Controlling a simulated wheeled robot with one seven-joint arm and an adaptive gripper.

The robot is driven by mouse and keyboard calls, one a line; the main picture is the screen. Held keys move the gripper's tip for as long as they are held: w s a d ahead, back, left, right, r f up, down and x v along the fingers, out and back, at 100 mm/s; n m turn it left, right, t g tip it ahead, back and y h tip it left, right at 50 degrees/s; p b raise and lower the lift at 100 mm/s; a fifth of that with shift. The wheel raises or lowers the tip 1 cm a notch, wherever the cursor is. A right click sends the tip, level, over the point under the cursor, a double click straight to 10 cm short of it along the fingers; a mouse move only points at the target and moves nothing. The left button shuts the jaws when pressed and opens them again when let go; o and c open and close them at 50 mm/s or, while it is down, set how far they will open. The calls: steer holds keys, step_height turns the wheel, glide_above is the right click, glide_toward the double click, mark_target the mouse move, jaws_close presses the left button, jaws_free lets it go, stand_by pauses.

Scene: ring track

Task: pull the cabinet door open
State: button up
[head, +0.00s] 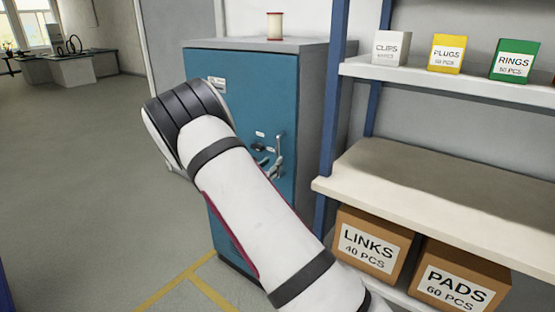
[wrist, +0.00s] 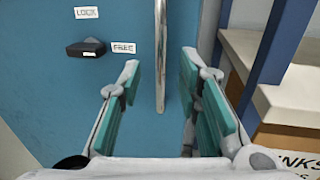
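The cabinet (head: 313,110) is grey with a blue door (head: 225,65), which looks shut. A vertical metal bar handle (head: 281,142) is on the door's right side. In the wrist view the handle (wrist: 160,45) runs down the middle, its lower end between my fingers. My gripper (wrist: 160,62) is open, with one teal-padded finger on each side of the handle and gaps on both sides. A dark latch knob (wrist: 87,48) sits left of the handle, between a LOCK label (wrist: 87,12) and a FREE label (wrist: 123,47). In the head view my gripper (head: 270,168) is small, at the handle.
A blue-posted shelf (head: 430,190) stands close on the right, with labelled boxes on top and cartons (head: 370,243) below. A spool (head: 274,26) stands on the cabinet. The floor (head: 80,170) on the left is clear. My arm covers part of the door.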

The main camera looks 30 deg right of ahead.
steer(key=shift+x, duration=2.65)
jaws_close()
